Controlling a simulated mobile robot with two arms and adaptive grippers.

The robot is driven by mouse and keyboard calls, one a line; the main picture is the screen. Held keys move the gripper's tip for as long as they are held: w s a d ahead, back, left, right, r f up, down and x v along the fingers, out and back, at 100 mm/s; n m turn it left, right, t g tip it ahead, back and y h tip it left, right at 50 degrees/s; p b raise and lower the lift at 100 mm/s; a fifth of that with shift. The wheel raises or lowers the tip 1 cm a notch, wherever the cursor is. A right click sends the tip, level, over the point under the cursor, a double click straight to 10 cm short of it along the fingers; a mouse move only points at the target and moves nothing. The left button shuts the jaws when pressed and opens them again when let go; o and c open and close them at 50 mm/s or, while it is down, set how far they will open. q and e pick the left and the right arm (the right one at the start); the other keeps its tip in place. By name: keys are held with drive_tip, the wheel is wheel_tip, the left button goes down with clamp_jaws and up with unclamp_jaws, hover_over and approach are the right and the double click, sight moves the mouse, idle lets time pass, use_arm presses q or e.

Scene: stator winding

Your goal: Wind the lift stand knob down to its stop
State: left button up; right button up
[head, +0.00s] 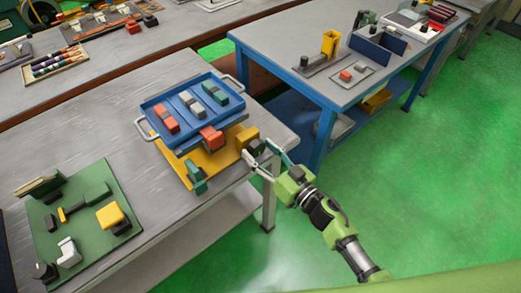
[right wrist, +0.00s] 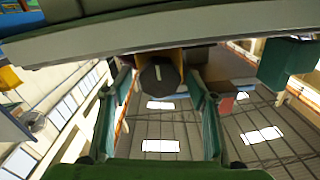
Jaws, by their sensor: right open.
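The lift stand (head: 213,160) has a yellow base and stands near the right end of the grey bench, under a blue tray (head: 158,103). A dark round knob (head: 256,147) sticks out from a yellow block on the stand's right side. In the right wrist view the knob (right wrist: 158,76) faces me, with a pale line on its face. My right gripper (head: 260,157) is open at the knob. In the wrist view its two green fingers (right wrist: 160,88) stand either side of the knob with gaps showing. My left gripper is out of view.
The tray holds red, grey and green blocks. A red block (head: 211,137) and a teal part (head: 196,178) are at the stand's front. A green board (head: 85,233) with parts lies at left. A blue-framed table (head: 290,60) stands behind; green floor is free at right.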

drive_tip(key=shift+w+a, duration=0.1)
drive_tip(key=c, duration=1.1)
drive_tip(key=shift+n, duration=0.3)
drive_tip(key=n, duration=0.3)
drive_tip(key=shift+n, duration=1.6)
